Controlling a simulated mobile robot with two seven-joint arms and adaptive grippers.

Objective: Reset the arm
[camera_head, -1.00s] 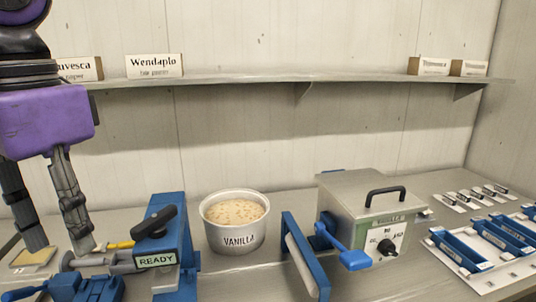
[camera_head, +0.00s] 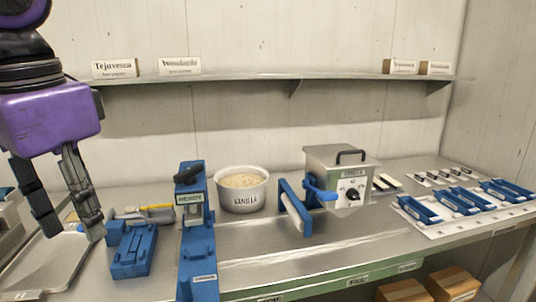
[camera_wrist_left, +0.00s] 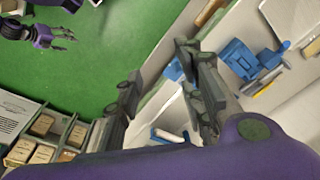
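My left gripper (camera_head: 68,212) hangs at the left of the head view, in the air over the left part of the worktop. Its two fingers are spread apart with nothing between them. The left wrist view also shows the spread fingers (camera_wrist_left: 160,95), with green floor and the bench edge beyond. My right gripper is not in the head view.
A shelf (camera_head: 270,78) runs above.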

